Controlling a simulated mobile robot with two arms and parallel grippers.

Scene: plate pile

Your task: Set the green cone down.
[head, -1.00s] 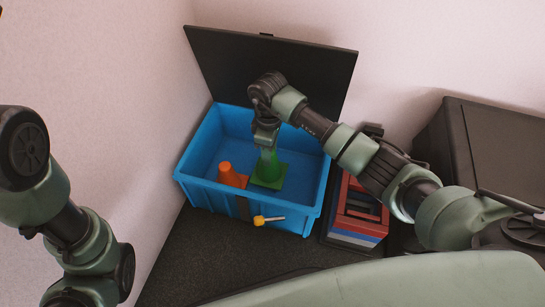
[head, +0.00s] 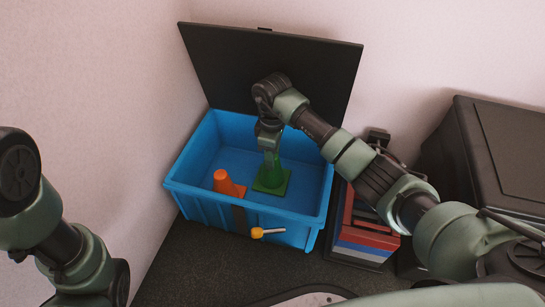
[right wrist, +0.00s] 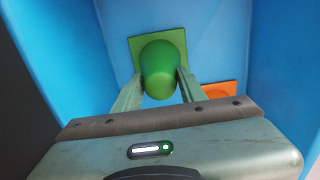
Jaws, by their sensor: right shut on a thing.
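The green cone (head: 270,180) stands upright inside the blue bin (head: 181,203), with its square base low in the bin. My right gripper (head: 268,150) reaches down into the bin and is shut on the cone's upper part. In the right wrist view the fingers (right wrist: 160,90) press both sides of the green cone (right wrist: 160,56). I cannot tell whether its base touches the bin floor. Of my left arm, links show at the left edge of the head view, but its gripper is out of view.
An orange cone (head: 223,182) stands in the bin just left of the green one; its base corner (right wrist: 220,90) shows in the wrist view. The bin's black lid (head: 270,65) is open. A yellow-knobbed handle (head: 258,232) sticks out in front.

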